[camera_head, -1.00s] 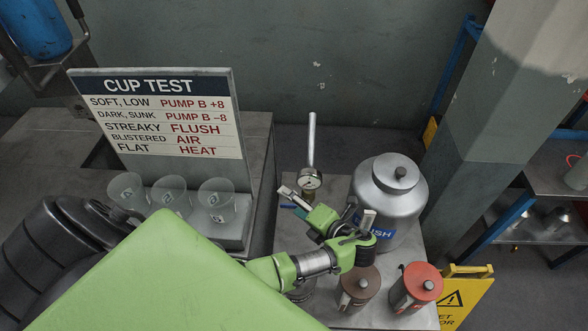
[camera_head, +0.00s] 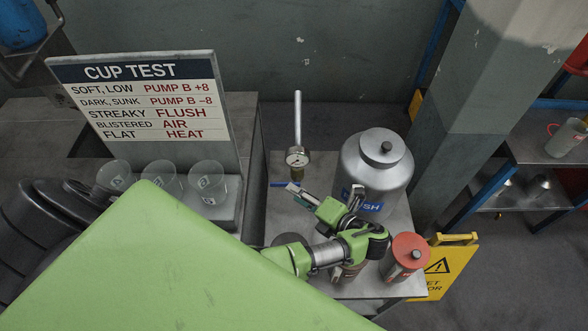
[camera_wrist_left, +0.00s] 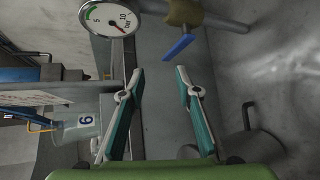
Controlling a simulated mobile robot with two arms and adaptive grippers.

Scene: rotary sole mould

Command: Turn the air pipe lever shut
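In the left wrist view the blue lever (camera_wrist_left: 179,47) hangs at an angle from the brass valve body (camera_wrist_left: 184,12), ahead of the fingertips. My left gripper (camera_head: 299,190) is just right of the lever; its fingers partly overlap the pipe's lower part. In the wrist view the left gripper (camera_wrist_left: 160,72) is open, with nothing between its fingers. My right gripper does not show.
A large grey flush can (camera_head: 378,165) stands close right of the gripper. A red-topped can (camera_head: 405,258) is in front of it. The cup test board (camera_head: 140,100) and several clear cups (camera_head: 207,180) are left. A yellow floor sign (camera_head: 450,265) stands right.

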